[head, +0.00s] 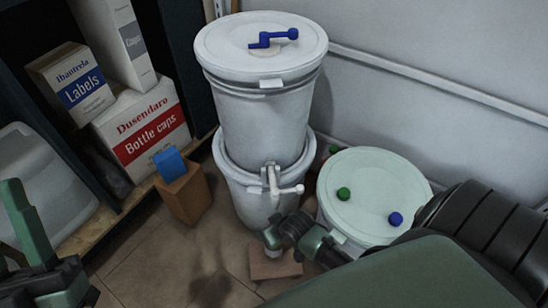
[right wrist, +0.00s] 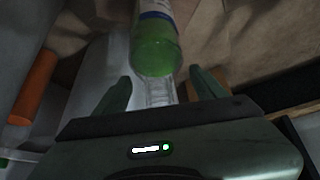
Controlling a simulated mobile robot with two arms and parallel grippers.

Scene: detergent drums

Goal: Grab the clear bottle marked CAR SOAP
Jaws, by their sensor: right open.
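A clear bottle (right wrist: 157,48) with green liquid and a white and blue label shows at the top middle of the right wrist view. Its label text is not readable, and its upper part is cut off. My right gripper (right wrist: 160,88) is open, with its two green fingers apart on either side of the bottle's near end. I cannot tell whether they touch it. In the head view my right gripper (head: 292,238) is low in front of the stacked drums, and the bottle cannot be made out clearly. My left gripper (head: 42,250) is at the lower left, partly cut off.
A white drum (head: 262,115) with a blue-handled lid stands on another drum with a tap (head: 275,183). A pale green-lidded drum (head: 372,190) stands to the right. Cartons (head: 140,130) fill the shelf at left. A brown box (head: 183,192) with a blue top stands beside the shelf.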

